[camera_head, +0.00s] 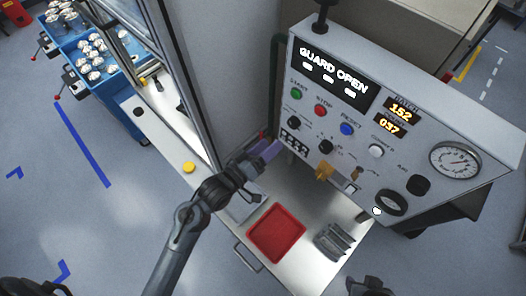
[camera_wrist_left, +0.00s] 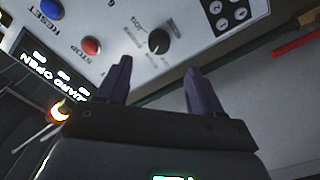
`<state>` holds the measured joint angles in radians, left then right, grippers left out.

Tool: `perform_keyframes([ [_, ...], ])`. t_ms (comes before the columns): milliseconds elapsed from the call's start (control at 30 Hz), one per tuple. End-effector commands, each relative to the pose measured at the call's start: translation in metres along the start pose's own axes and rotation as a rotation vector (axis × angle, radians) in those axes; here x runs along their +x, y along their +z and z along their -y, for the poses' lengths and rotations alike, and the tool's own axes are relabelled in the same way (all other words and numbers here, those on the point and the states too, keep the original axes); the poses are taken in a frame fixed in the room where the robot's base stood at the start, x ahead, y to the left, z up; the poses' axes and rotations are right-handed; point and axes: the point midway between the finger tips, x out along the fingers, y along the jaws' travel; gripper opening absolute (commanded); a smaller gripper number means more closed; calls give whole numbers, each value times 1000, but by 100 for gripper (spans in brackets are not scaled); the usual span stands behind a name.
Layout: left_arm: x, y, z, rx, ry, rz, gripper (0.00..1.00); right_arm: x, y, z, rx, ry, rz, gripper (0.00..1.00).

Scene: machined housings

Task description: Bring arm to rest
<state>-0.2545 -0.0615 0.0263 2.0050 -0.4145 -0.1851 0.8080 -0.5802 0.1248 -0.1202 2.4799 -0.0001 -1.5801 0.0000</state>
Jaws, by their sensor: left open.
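My left arm reaches up from the bottom of the head view. Its left gripper (camera_head: 268,151) is close to the lower left part of the control panel (camera_head: 345,115). In the left wrist view the two purple fingers of the left gripper (camera_wrist_left: 158,86) stand apart with nothing between them. The panel face with its red button (camera_wrist_left: 91,46) and black knob (camera_wrist_left: 158,41) lies beyond them. A dark part at the bottom edge of the head view looks like my right gripper (camera_head: 371,287); its fingers are not clear.
A red tray (camera_head: 276,233) and a grey slotted block (camera_head: 334,240) are on the metal bench below the panel. The panel display (camera_head: 334,73) reads GUARD OPEN. A machine door frame (camera_head: 178,75) stands left of the panel. A blue cart (camera_head: 98,73) holds several metal parts.

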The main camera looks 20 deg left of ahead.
Motion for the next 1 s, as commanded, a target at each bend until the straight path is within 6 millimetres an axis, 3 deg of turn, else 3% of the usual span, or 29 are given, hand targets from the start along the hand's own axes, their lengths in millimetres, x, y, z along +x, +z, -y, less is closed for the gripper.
perform_keyframes([
  [200,-14,0,0,-1,0,1,66,4,1,1,5,-4,-1,43],
  [767,-20,6,4,-4,-10,12,66,4,1,2,8,-6,-1,43],
  [867,-33,23,10,-2,-27,49,66,3,1,2,6,-4,-1,43],
  [1000,-66,39,13,50,-121,135,66,2,0,0,1,0,-1,43],
])
